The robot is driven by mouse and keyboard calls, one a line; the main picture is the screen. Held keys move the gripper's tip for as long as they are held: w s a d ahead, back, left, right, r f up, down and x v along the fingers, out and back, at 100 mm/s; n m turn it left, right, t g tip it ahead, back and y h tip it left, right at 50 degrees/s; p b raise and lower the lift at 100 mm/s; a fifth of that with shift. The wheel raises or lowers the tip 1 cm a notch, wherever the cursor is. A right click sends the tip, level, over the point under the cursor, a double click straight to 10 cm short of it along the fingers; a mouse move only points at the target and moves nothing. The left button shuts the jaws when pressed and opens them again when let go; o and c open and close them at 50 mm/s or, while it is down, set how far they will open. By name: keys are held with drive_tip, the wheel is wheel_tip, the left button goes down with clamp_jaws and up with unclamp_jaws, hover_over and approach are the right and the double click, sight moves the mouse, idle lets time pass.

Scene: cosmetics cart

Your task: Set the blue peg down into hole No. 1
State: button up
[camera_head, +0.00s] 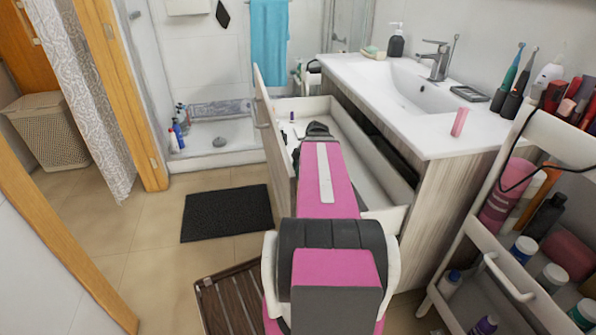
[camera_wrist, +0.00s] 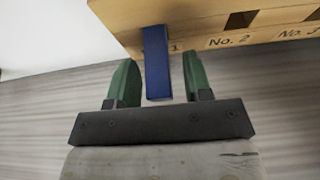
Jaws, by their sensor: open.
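In the wrist view the blue peg (camera_wrist: 157,75) lies between the two green fingers of my gripper (camera_wrist: 160,62), with a gap on both sides. The gripper is open. The peg's far end overlaps the wooden block (camera_wrist: 195,20) at the "1" label and covers part of it. I cannot tell how far the peg sits in hole No. 1, which is hidden behind it. Dark square hole No. 2 (camera_wrist: 240,20) shows to the right, above its label.
My arm reaches into the open drawer (camera_head: 372,170) under the white sink counter (camera_head: 430,130). A few small items lie at the drawer's far left. A cosmetics cart (camera_head: 470,270) stands at right. A dark mat (camera_head: 226,213) lies on the floor at left.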

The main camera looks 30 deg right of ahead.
drive_tip(key=v, duration=1.2)
drive_tip(key=shift+s, duration=0.1)
idle(0.4)
